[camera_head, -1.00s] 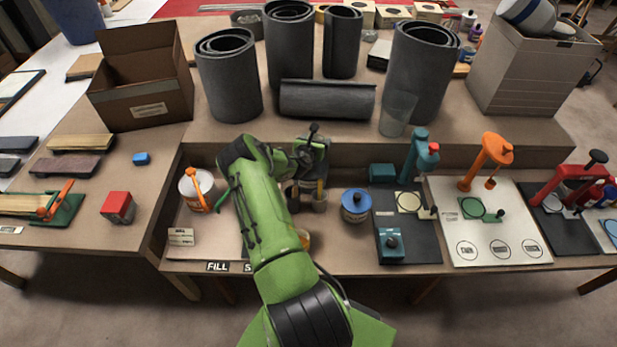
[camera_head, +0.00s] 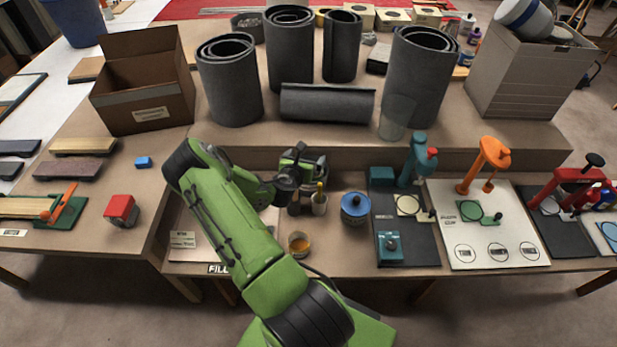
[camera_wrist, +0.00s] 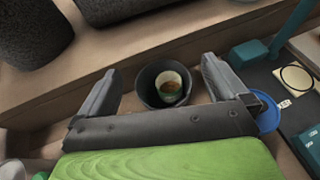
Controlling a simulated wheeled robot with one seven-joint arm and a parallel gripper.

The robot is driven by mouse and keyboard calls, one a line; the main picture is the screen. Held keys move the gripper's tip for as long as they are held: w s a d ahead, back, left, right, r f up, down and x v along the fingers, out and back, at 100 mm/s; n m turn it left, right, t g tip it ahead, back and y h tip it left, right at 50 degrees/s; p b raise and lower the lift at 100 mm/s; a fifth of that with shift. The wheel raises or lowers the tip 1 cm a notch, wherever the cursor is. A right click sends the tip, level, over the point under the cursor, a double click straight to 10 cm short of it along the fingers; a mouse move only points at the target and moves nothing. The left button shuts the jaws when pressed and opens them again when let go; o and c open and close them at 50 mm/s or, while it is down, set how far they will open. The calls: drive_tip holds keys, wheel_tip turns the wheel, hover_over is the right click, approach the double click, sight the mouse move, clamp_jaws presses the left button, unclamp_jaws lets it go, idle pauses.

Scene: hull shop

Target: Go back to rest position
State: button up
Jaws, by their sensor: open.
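My gripper (camera_head: 303,168) is over the back middle of the work bay, above the bench. In the wrist view, its two grey fingers (camera_wrist: 160,82) are spread wide with nothing held between them. A dark round cup (camera_wrist: 150,92) shows beyond the gap between the fingers, with a smaller pale and green cup-like thing with brown inside it. My green arm covers part of the left side of the bay. The fingertips are hard to make out in the head view.
A blue-lidded can (camera_head: 355,207) and a small amber cup (camera_head: 299,245) stand near my gripper. Teal (camera_head: 418,160) and orange (camera_head: 485,165) fixtures stand to the right. Dark rolls (camera_head: 230,85) stand on the raised shelf behind. An open carton (camera_head: 140,95) is at left.

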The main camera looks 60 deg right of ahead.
drive_tip(key=shift+v, duration=1.45)
